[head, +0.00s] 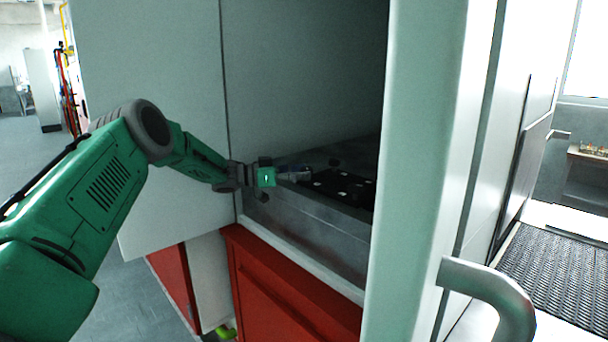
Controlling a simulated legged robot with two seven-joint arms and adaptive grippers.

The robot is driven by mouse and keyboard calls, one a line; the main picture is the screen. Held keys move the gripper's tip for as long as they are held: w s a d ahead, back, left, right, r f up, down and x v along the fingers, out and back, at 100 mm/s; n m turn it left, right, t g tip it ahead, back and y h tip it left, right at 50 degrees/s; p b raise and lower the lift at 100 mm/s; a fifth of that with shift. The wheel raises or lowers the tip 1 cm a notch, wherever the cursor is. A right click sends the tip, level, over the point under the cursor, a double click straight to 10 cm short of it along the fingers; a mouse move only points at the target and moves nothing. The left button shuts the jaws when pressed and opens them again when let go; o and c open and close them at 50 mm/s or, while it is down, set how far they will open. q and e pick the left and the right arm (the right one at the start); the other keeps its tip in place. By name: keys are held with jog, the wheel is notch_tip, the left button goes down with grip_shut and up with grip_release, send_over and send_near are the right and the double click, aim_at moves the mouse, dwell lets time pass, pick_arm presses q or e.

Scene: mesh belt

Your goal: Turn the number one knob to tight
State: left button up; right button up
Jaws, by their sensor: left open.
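My left gripper (266,178) is at the end of the green arm that comes in from the left. It is at the opening of a tall grey cabinet (300,80), over the front edge of a metal ledge (320,230). Its dark fingers are apart, above and below a small green part. A small grey-blue piece (293,172) shows just right of the gripper; I cannot tell what it is or whether they touch. A black panel with white spots (345,188) lies further in. I cannot make out a numbered knob. My right gripper is not in view.
A pale upright panel (418,150) with a curved metal handle (490,285) stands close on the right. Red cabinet fronts (290,290) are below the ledge. A dark mesh mat (560,280) is at far right. Open floor (115,300) shows at lower left.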

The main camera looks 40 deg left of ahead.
pick_arm(q)
jog(key=v, duration=1.1)
jog(key=shift+a+f, duration=0.2)
jog(key=shift+f, duration=0.05)
jog(key=shift+w, duration=0.1)
jog(key=shift+d, duration=0.1)
